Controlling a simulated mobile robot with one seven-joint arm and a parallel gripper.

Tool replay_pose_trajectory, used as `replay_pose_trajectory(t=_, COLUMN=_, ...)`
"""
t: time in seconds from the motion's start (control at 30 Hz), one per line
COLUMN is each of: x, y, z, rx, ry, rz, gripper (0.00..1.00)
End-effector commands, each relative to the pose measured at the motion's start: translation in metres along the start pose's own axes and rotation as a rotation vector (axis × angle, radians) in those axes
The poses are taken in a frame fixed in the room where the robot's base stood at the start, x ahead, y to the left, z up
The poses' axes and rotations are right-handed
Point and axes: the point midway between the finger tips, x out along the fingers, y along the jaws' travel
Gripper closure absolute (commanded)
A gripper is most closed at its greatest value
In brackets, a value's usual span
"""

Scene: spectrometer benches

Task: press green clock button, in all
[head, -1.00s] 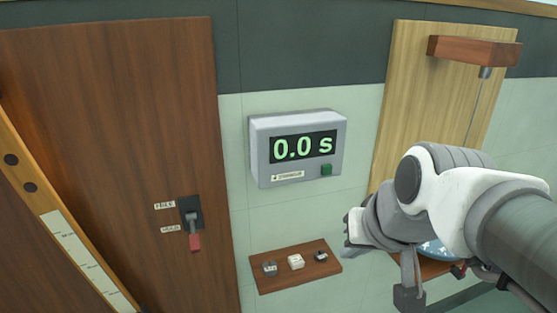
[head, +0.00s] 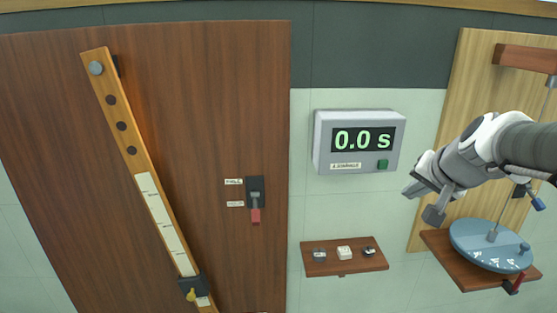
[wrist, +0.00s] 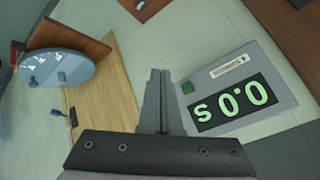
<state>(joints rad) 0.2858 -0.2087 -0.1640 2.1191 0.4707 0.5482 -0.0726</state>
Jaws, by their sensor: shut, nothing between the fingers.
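The grey wall clock (head: 318,150) reads 0.0 s in green digits.
A small wooden shelf (head: 313,268) with several small items is below the clock. A blue disc (head: 478,252) on a wooden bracket stands at the right. A brown panel with a tilted ruled bar (head: 155,205) and a red-handled lever (head: 255,214) is at the left.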

Motion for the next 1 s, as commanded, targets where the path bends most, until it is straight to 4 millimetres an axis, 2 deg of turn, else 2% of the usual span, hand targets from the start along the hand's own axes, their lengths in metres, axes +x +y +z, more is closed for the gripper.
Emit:
replay_pose_trajectory(t=0.53, x=0.006, y=-0.003, z=-0.006, rx=0.006, ry=0.002, rz=0.002, gripper=1.0)
replay_pose_trajectory(t=1.0, x=0.048, y=-0.034, z=-0.038, rx=0.005, ry=0.002, rz=0.001, gripper=1.0)
